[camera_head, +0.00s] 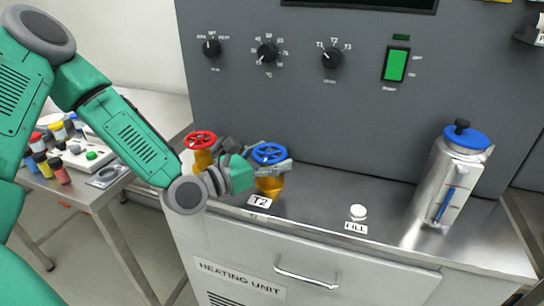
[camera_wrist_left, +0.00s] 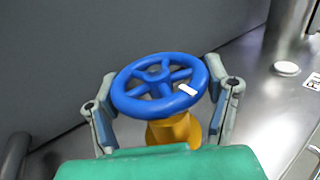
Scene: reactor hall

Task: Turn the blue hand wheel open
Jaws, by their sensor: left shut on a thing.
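The blue hand wheel (camera_head: 270,153) sits on a yellow valve body (camera_head: 269,184) at the left part of the steel counter, behind the T2 label. In the left wrist view the blue wheel (camera_wrist_left: 160,84) has spokes and a white mark on its right front rim. My left gripper (camera_head: 277,166) reaches in from the left at wheel height. In the left wrist view its two fingers (camera_wrist_left: 160,100) stand on either side of the wheel, shut on its rim. My right gripper is not in view.
A red hand wheel (camera_head: 201,139) stands just left of my gripper. A steel canister with a blue lid (camera_head: 467,139) stands at the right. A white FILL button (camera_head: 358,211) lies between. The grey control panel (camera_head: 330,110) rises close behind the wheels.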

